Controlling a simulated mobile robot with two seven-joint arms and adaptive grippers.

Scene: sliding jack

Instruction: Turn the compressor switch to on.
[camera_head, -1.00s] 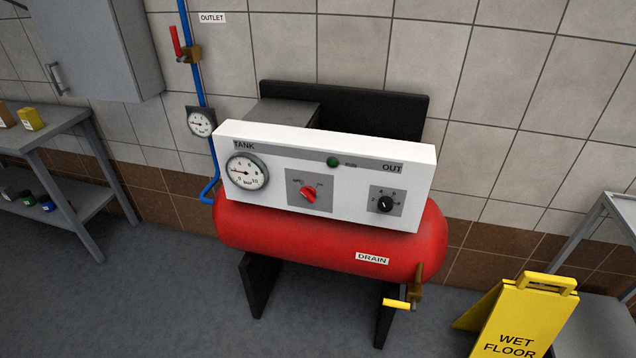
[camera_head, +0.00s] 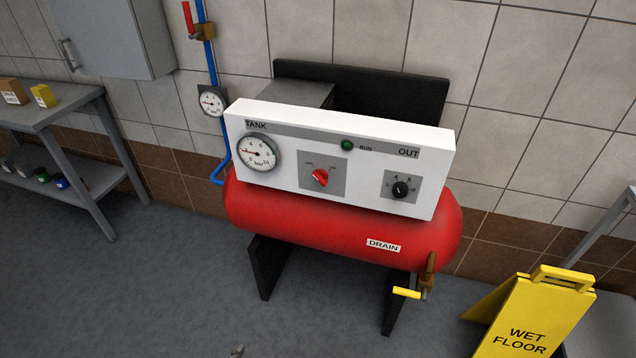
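The compressor is a red horizontal tank (camera_head: 310,223) with a white control panel (camera_head: 290,192) on top. The switch is a red knob (camera_head: 320,177) on a grey plate in the panel's middle, tilted toward the upper left; its small labels are too small to read surely. Left of it is the TANK gauge (camera_head: 259,152). A green RUN lamp (camera_head: 347,145) sits above right of the knob. A black OUT knob (camera_head: 400,189) is at the right.
A yellow wet floor sign (camera_head: 527,318) stands at the front right. A drain valve with a yellow handle (camera_head: 408,292) sticks out low. A grey shelf table (camera_head: 55,113) with boxes stands left, another table (camera_head: 612,235) right. Floor in front is clear.

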